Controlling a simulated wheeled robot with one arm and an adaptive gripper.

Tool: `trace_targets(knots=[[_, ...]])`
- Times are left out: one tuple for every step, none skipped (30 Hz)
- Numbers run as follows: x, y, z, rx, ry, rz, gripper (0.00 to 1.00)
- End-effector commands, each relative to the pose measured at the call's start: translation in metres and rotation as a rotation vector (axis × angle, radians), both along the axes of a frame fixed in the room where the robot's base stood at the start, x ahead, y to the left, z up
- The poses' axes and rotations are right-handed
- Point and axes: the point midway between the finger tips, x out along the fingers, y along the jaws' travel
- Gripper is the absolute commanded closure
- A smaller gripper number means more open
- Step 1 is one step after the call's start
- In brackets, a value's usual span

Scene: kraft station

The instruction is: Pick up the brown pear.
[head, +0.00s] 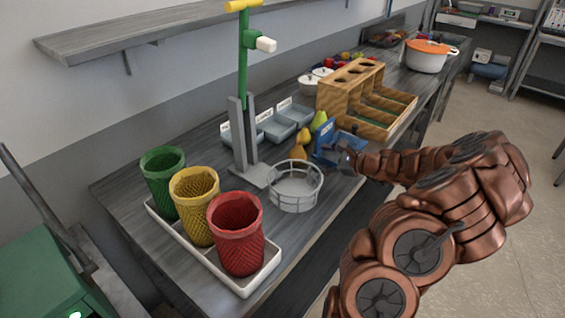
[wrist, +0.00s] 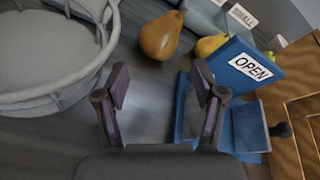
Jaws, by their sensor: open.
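The brown pear (wrist: 160,37) lies on the grey table, beyond my gripper's fingertips in the wrist view. In the head view the brown pear (head: 298,152) shows between the white wire basket and the blue sign holder, partly hidden. My gripper (wrist: 158,88) is open, with nothing between its fingers. The pear is ahead of the gap and apart from the fingers. In the head view my gripper (head: 343,157) is beside the blue sign holder, its fingers hard to make out.
A white wire basket (wrist: 52,96) is at left, and a blue OPEN sign (wrist: 243,64) stands close at right. A yellow-green pear (wrist: 209,46) is partly behind the sign. A wooden rack (head: 326,97) stands farther back. Colored mesh bins (head: 237,232) sit front left.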

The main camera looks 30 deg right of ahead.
Motion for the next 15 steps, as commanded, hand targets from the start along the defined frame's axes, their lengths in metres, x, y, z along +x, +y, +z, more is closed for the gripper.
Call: trace_targets(knots=[[0.001,-0.001,-0.005,0.021,0.009,-0.013,0.31],[0.002,-0.001,-0.006,0.030,0.013,-0.019,0.31],[0.003,-0.002,-0.007,0.038,0.017,-0.025,0.31],[0.005,-0.002,-0.008,0.042,0.019,-0.027,0.31],[0.006,-0.001,-0.008,0.043,0.020,-0.027,0.31],[0.008,-0.001,-0.009,0.044,0.020,-0.028,0.31],[0.010,0.000,-0.009,0.044,0.021,-0.028,0.31],[0.012,0.001,-0.010,0.043,0.020,-0.027,0.31],[0.015,0.002,-0.010,0.042,0.020,-0.027,0.31],[0.018,0.003,-0.011,0.042,0.020,-0.027,0.31],[0.020,0.003,-0.012,0.042,0.019,-0.028,0.31],[0.023,0.004,-0.013,0.042,0.020,-0.028,0.31],[0.024,0.005,-0.013,0.041,0.020,-0.028,0.31],[0.026,0.005,-0.014,0.040,0.019,-0.028,0.31],[0.027,0.005,-0.014,0.039,0.019,-0.027,0.31]])
